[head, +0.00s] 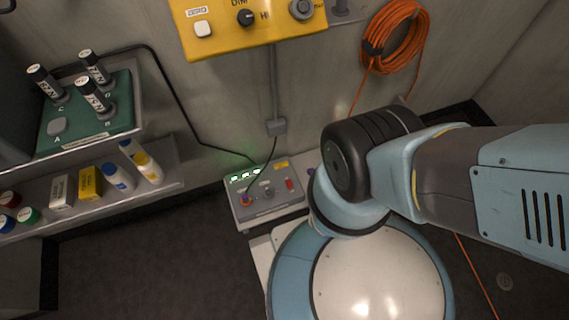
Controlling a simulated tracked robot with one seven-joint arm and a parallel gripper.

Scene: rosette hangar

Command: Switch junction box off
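A grey box with a sloping control panel (262,208), which looks like the junction box, sits low by the wall, left of my arm's blue base. A row of lit green indicators (245,175) runs along its upper left. A small red part (289,184) is at its right, and a small knob or switch sits mid-panel; their positions are too small to read. A black cable plugs into the lower left of the panel. My arm crosses the right side of the view. My gripper is out of view.
A yellow control panel (250,38) with a white button and knobs hangs on the wall above. An orange cable coil (394,36) hangs at right. Shelves at left hold black cylinders, bottles and small boxes.

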